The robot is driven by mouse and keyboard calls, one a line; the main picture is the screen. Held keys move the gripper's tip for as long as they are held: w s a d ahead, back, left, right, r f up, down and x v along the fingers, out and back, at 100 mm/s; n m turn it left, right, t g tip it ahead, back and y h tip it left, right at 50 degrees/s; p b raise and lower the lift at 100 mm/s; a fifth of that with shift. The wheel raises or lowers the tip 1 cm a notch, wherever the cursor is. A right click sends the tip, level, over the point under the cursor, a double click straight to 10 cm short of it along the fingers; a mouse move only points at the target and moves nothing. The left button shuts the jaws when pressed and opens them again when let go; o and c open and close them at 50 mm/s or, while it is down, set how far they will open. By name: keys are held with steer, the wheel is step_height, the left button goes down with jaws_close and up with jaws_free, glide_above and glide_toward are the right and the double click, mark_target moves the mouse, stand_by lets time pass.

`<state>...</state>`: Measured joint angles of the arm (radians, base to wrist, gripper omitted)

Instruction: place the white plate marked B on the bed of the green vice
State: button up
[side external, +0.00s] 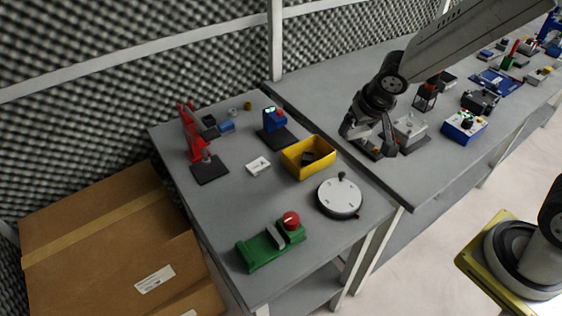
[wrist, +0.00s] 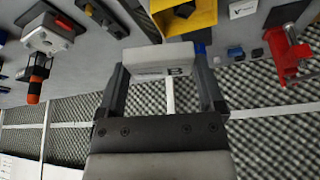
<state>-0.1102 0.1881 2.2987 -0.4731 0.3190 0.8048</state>
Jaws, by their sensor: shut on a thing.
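In the side external view my gripper (side external: 370,147) hangs low by the near edge of the right-hand bench, and I cannot make out the plate there. The green vice (side external: 262,252) stands at the front of the left table, with a grey jaw and a round red knob at its right end. My gripper is well away from it, up and to the right. The vice is not seen in the wrist view.
Between my gripper and the vice are a yellow bin (side external: 308,160) and a round white dial (side external: 339,197). Another white plate (side external: 258,167) lies left of the bin. A red press (side external: 203,150) and a blue device (side external: 276,128) stand further back. A grey box (side external: 409,131) is right of my gripper.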

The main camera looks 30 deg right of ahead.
steer(key=shift+s+a+f+m, duration=0.1)
steer(key=shift+s+a+m, duration=0.15)
steer(key=shift+a, duration=0.55)
steer(key=s+a+r+m+g+h, duration=0.1)
steer(key=s+a+m+g+h, duration=0.1)
steer(key=s+a+m, duration=0.65)
steer(key=s+a+m+g+h, duration=0.15)
steer(key=s+a+m, duration=0.4)
steer(key=a, duration=0.55)
step_height(320, 180, down, 6)
steer(key=shift+w+d+f+g, duration=0.15)
steer(key=shift+w+d+g, duration=0.05)
steer(key=shift+g, duration=0.25)
steer(key=shift+m, duration=0.25)
glide_above(259, 252)
steer(key=f, duration=0.8)
steer(key=shift+s+d+f, duration=0.2)
steer(key=shift+s+f, duration=0.05)
steer(key=shift+f, duration=0.05)
steer(key=shift+w+a+f, duration=0.15)
steer(key=shift+w+f, duration=0.15)
steer(key=shift+f, duration=0.05)
